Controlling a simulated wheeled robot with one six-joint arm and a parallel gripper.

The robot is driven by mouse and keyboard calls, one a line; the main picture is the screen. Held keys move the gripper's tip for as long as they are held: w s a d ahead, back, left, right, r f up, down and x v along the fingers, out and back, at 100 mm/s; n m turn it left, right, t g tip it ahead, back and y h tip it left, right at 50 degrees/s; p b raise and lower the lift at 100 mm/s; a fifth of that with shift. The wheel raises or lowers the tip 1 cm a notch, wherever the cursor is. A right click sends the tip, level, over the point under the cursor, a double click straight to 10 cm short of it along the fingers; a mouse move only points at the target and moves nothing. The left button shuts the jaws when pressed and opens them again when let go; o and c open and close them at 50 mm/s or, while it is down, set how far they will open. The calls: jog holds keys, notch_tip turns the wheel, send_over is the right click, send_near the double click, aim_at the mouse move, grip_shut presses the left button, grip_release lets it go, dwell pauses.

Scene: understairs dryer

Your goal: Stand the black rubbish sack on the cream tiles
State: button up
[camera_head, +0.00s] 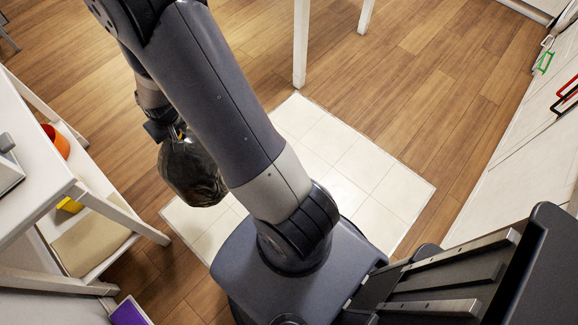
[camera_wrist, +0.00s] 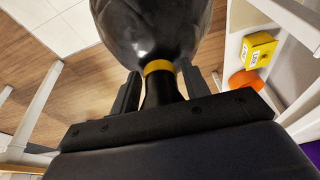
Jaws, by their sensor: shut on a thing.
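The black rubbish sack (camera_head: 190,172) hangs from my gripper (camera_head: 172,130), at the left edge of the cream tiles in the head view. In the wrist view the sack (camera_wrist: 152,28) bulges out beyond the fingers, with a yellow band (camera_wrist: 158,66) around its neck. My gripper (camera_wrist: 160,90) is shut on the neck of the sack. The cream tiles (camera_head: 362,165) form a pale square set in the wood floor. My arm and base hide part of them. I cannot tell how high the sack is above the floor.
A white shelf unit (camera_head: 150,234) stands at the left, close to the sack, holding an orange bowl (camera_head: 57,141) and a yellow box (camera_wrist: 258,50). White legs (camera_head: 300,45) rise beyond the tiles. White cabinets (camera_head: 520,140) line the right side. The right part of the tiles is clear.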

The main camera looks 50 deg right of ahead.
jog(key=w+f+m+b, duration=0.2)
jog(key=w+f+b, duration=0.1)
jog(key=f+b, duration=0.9)
jog(key=w+f+m+h+b, duration=0.1)
jog(key=w+f+m+b, duration=0.2)
jog(key=f+b, duration=0.9)
jog(key=shift+w+d+b, duration=0.35)
jog(key=shift+d+b, duration=0.1)
jog(key=shift+b, duration=1.2)
jog(key=shift+f, duration=0.1)
jog(key=shift+h, duration=0.3)
jog(key=shift+f+b, duration=2.3)
jog(key=shift+f, duration=2.75)
jog(key=shift+f, duration=0.1)
jog(key=o, duration=1.3)
jog(key=shift+s, duration=0.1)
